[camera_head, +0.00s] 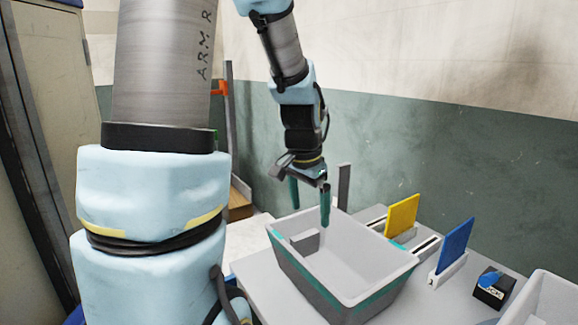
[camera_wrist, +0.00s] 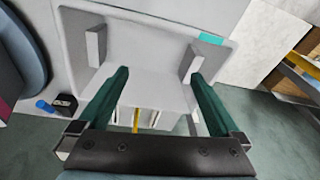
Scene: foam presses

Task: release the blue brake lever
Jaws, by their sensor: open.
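A small black box with a blue lever (camera_head: 488,281) on top stands at the right of the grey table; part of a word, "OCK", shows on its face. In the wrist view a small black and blue item (camera_wrist: 63,104) shows at the left, outside the fingers; I cannot tell for sure that it is the same one. My gripper (camera_head: 310,206) points down above the left rim of a grey bin, well left of the lever. Its two green fingers (camera_wrist: 160,76) are apart with nothing held between them.
The grey bin (camera_head: 345,300) stands open on the table. A yellow panel (camera_head: 402,215) and a blue panel (camera_head: 455,246) stand upright in holders, the blue one just left of the lever box. Another pale bin (camera_head: 550,300) is cut off at the right. A wall runs behind.

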